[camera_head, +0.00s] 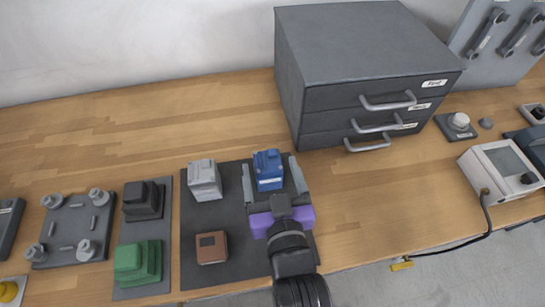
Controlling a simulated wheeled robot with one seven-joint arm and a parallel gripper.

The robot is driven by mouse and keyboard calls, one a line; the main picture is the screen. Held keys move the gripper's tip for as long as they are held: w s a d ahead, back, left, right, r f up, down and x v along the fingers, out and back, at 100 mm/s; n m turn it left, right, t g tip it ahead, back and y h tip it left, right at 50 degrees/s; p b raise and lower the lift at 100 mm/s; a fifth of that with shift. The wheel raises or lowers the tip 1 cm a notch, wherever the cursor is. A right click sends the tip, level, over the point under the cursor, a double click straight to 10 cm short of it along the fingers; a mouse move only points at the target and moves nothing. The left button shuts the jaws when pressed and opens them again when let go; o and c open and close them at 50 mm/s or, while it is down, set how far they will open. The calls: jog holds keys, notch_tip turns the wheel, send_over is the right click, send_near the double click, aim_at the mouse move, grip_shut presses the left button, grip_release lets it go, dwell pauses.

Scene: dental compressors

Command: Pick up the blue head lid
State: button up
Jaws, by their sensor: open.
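The blue head lid (268,170) is a small blocky blue piece near the back right of a dark mat (205,270) on the wooden bench. My gripper (272,172) reaches in from the front, with its purple body just in front of the lid. Its two grey fingers are open, one on the left and one on the right of the lid. I cannot tell whether either finger touches it. The lid appears to rest on the mat.
A grey block (204,179) and a brown block (211,247) share the mat. Black (142,200) and green (138,262) blocks stand left of it. A grey drawer cabinet (360,80) is behind. Bare wood lies to the right, before a white device (498,168).

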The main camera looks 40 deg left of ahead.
aim_at(266, 151)
jog(key=shift+p+x, duration=0.4)
jog(key=shift+x, duration=2.7)
jog(key=shift+a, duration=0.1)
jog(key=c, duration=1.6)
jog(key=shift+r, duration=0.1)
